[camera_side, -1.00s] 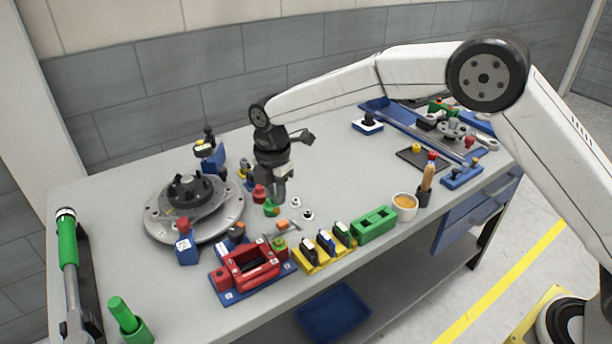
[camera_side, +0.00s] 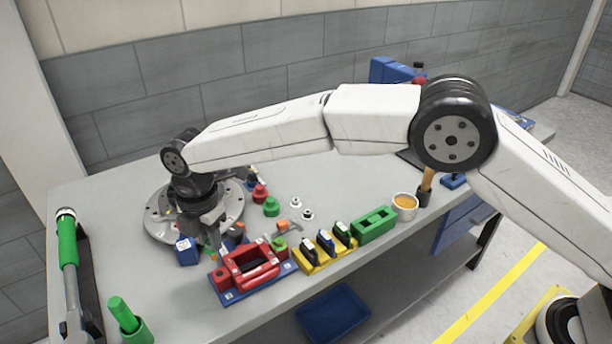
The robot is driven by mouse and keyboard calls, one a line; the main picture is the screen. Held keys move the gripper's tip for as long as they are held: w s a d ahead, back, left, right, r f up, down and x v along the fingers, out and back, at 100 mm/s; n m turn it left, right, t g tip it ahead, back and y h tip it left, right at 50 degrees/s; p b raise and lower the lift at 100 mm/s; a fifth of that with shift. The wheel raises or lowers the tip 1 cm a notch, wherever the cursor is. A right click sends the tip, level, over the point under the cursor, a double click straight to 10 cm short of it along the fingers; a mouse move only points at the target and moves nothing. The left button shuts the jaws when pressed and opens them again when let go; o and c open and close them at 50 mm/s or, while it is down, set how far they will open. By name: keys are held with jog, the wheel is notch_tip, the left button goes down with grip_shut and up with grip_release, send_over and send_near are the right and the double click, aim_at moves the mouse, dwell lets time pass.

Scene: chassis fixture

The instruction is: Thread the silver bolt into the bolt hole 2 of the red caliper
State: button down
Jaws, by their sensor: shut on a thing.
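The red caliper (camera_side: 262,275) sits in a blue fixture (camera_side: 228,297) near the front edge of the table. My gripper (camera_side: 215,243) points down at the caliper's back left end, close above it. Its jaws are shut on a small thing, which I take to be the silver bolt. The bolt is too small and too hidden by the fingers to make out clearly. The bolt holes of the caliper cannot be told apart at this size. I cannot tell whether the bolt touches the caliper.
A round grey hub (camera_side: 160,222) stands behind my gripper, partly hidden by it. A blue block (camera_side: 186,251) is close on the left. A yellow rack (camera_side: 322,262) and a green block (camera_side: 374,225) stand to the right. A green-handled tool (camera_side: 67,242) lies far left.

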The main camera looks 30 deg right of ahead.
jog(key=shift+f, duration=0.15)
jog(key=shift+f, duration=1.65)
jog(key=shift+n, duration=1.7)
jog(key=shift+n, duration=0.3)
jog(key=shift+n, duration=1.5)
